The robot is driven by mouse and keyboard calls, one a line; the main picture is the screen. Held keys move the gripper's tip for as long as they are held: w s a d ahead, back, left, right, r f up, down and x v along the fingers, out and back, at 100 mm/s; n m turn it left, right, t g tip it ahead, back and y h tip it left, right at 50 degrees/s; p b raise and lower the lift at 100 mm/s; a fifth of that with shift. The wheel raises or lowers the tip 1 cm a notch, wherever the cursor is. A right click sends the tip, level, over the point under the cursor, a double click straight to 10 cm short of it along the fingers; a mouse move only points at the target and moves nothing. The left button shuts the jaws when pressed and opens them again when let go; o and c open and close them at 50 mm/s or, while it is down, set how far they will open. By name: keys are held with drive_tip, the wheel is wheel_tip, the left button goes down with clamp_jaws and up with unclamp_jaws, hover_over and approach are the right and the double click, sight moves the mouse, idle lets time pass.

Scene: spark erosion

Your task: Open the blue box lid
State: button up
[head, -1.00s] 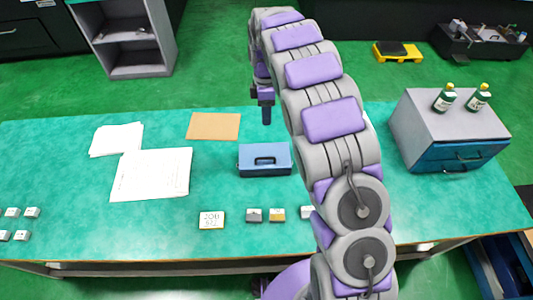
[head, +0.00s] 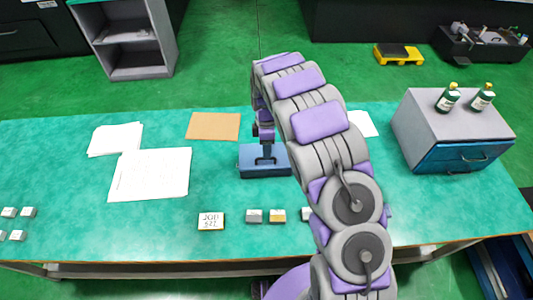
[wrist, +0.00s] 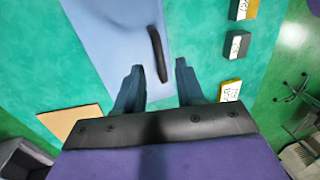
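The blue box (head: 263,172) sits on the green table in the head view, partly hidden behind my gripper and arm. In the wrist view the blue box (wrist: 105,30) fills the top middle, with a dark curved handle (wrist: 158,55) on it. My gripper (head: 265,157) hangs pointing down over the box in the head view. In the wrist view my gripper (wrist: 158,75) shows two fingers spread apart, with the handle's near end close to the gap between them. The gripper is open and holds nothing. Whether it touches the box cannot be told.
Small blocks (head: 254,216) and a number card (head: 211,221) lie in front of the box. Papers (head: 150,175) and a brown sheet (head: 213,126) lie to the left. A grey cabinet with a blue drawer (head: 465,157) and green bottles (head: 447,98) stand at the right.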

drive_tip(key=shift+s+f, duration=0.2)
drive_tip(key=shift+f, duration=1.05)
drive_tip(key=shift+c, duration=0.2)
clamp_jaws()
idle(0.4)
